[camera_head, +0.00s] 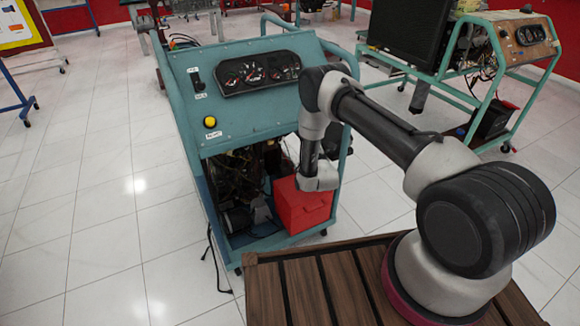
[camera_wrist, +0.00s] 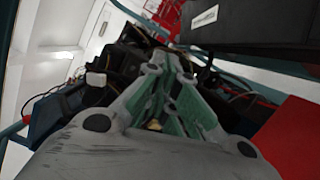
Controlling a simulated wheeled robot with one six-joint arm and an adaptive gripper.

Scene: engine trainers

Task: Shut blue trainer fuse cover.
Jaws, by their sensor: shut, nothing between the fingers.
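The blue-green trainer (camera_head: 240,115) stands on casters in front of me, with a sloped gauge panel on top and an open engine bay below. My gripper (camera_wrist: 168,62) shows in the wrist view with its fingers together and nothing between them, pointing into the dark bay. In the head view my wrist hides it, at the bay's right side by the red box. A black box-like part (camera_wrist: 262,25) with a pale label lies ahead and right of the fingertips. I cannot tell whether it is the fuse cover or whether any cover stands open. Contact is unclear.
A red box (camera_head: 303,208) sits at the bay's right front; red also fills the wrist view's lower right (camera_wrist: 292,140). Cables and dark engine parts (camera_head: 240,178) crowd the bay. A slatted wooden surface (camera_head: 310,290) is under my arm. Another trainer (camera_head: 500,40) stands back right.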

